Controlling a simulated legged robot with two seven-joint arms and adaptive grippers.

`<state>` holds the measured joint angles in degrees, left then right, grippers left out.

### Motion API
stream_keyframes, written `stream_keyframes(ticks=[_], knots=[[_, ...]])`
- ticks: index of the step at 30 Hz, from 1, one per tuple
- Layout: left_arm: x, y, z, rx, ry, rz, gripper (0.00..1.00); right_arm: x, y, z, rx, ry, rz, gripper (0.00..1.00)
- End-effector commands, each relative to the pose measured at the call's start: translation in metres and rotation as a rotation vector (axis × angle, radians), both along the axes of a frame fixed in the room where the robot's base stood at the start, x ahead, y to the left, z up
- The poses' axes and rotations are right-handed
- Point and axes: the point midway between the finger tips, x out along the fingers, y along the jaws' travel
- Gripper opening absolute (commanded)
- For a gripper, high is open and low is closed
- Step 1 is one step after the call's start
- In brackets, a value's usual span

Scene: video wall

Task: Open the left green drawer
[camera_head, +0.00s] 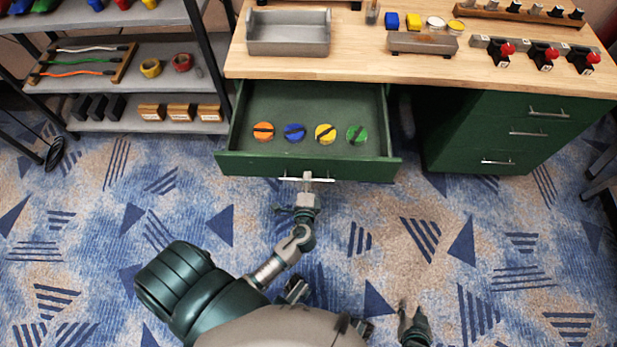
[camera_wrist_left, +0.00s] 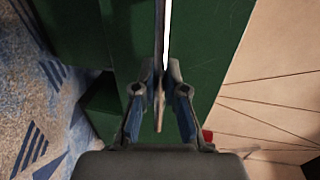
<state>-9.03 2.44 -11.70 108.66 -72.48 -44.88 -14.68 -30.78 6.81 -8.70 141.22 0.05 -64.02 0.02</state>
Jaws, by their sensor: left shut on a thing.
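The left green drawer (camera_head: 310,168) under the wooden worktop stands pulled out, with its inside showing. Orange (camera_head: 263,132), blue (camera_head: 295,133), yellow (camera_head: 325,134) and green (camera_head: 357,134) round pieces lie in it. My left gripper (camera_head: 307,186) is at the silver handle (camera_head: 290,179) on the drawer front and is shut on it. In the left wrist view the gripper (camera_wrist_left: 160,85) has its fingers on either side of the bright handle bar (camera_wrist_left: 167,30) against the green front. My right gripper (camera_head: 404,308) is low in the head view, away from the desk; its fingers are too small to read.
The worktop (camera_head: 360,67) carries a grey tray (camera_head: 288,33) and several small parts. A right-hand drawer block (camera_head: 500,130) has silver handles and looks closed. A shelf rack (camera_head: 150,75) stands at the left. The patterned carpet (camera_head: 400,240) before the desk is clear.

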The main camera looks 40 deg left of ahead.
Motion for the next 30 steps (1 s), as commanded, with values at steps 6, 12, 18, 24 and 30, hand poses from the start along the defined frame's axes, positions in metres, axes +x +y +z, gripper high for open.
stream_keyframes(ticks=[6, 12, 18, 24, 30], knots=[[-0.004, 0.006, -0.006, 0.004, 0.015, 0.016, 0.18, 0.000, 0.000, -0.001, 0.000, 0.001, 0.001, 0.40], [-0.002, 0.003, -0.004, 0.003, 0.010, 0.012, 0.37, 0.000, 0.001, 0.000, 0.000, 0.001, 0.001, 0.40], [-0.003, -0.001, -0.001, 0.004, 0.006, 0.008, 0.37, -0.001, 0.002, 0.000, 0.005, 0.002, -0.001, 0.40], [-0.026, -0.015, 0.004, 0.001, 0.007, 0.007, 0.37, -0.001, 0.001, 0.000, 0.004, 0.001, 0.000, 0.40], [-0.065, -0.036, 0.011, -0.001, 0.011, 0.009, 0.37, -0.001, 0.001, 0.000, 0.003, 0.001, 0.000, 0.40]])
